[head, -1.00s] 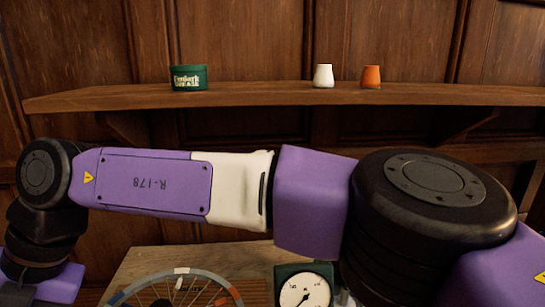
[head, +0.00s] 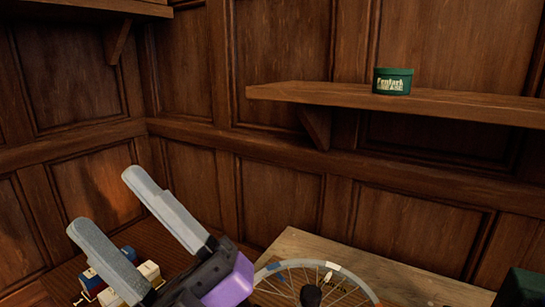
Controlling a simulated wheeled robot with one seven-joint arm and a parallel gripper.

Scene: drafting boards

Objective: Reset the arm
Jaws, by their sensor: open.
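My gripper (head: 132,229) is at the lower left of the head view. Its two grey fingers are spread apart and point up and to the left, with nothing between them. A purple part of my arm shows behind the fingers, and the rest of the arm is out of view.
A spoked wheel (head: 335,268) lies on a pale wooden board (head: 400,280) at the bottom. Small red, blue and cream objects (head: 92,281) sit beside the fingers, partly hidden. A green tin (head: 393,82) stands on a wall shelf (head: 300,92). A dark green object (head: 522,289) is at the lower right.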

